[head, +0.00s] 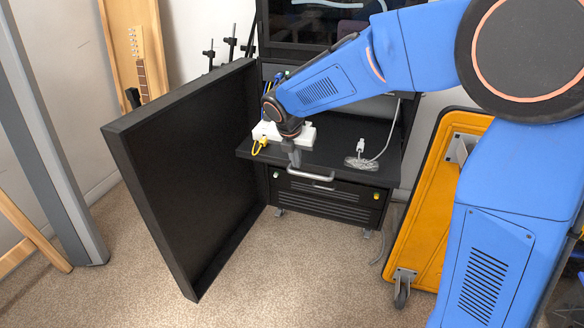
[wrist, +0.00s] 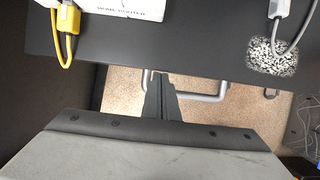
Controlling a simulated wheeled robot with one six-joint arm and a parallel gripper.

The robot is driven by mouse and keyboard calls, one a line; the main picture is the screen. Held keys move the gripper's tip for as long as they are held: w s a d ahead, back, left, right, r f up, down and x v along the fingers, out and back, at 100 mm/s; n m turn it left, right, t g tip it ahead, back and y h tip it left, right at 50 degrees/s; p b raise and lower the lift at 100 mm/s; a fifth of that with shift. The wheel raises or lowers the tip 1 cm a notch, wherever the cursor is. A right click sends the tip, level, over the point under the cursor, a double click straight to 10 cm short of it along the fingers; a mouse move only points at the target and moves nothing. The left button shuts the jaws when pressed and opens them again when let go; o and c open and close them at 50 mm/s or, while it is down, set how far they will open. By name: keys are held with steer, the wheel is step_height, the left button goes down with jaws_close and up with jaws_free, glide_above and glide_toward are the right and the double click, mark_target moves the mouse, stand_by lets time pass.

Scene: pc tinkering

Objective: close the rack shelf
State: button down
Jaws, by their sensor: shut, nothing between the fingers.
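The rack shelf (head: 335,155) is a flat black tray that sticks out from the front of the dark rack cabinet. Its front edge shows in the wrist view (wrist: 180,60). A light metal bar handle (head: 311,177) shows just below the front edge; it also shows in the wrist view (wrist: 212,97). My gripper (head: 294,161) is shut and empty. It points down in front of the shelf edge, by the left part of the handle. In the wrist view the fingers (wrist: 160,84) overlap the handle's left end; I cannot tell whether they touch it.
A white router (head: 298,133) with yellow cables sits on the shelf, and a white cable end (head: 361,147) lies on a speckled patch to its right. A tall black rack door (head: 190,175) stands open at left. An orange cart (head: 428,215) is at right. Carpet in front is clear.

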mark_target(316, 123)
steer(key=w+d, duration=0.3)
steer(key=w, duration=0.5)
steer(key=w+d, duration=0.2)
steer(key=w, duration=0.6)
steer(key=w+d, duration=0.3)
steer(key=w, duration=0.5)
steer(key=shift+d, duration=0.35)
steer(key=shift+r, duration=0.1)
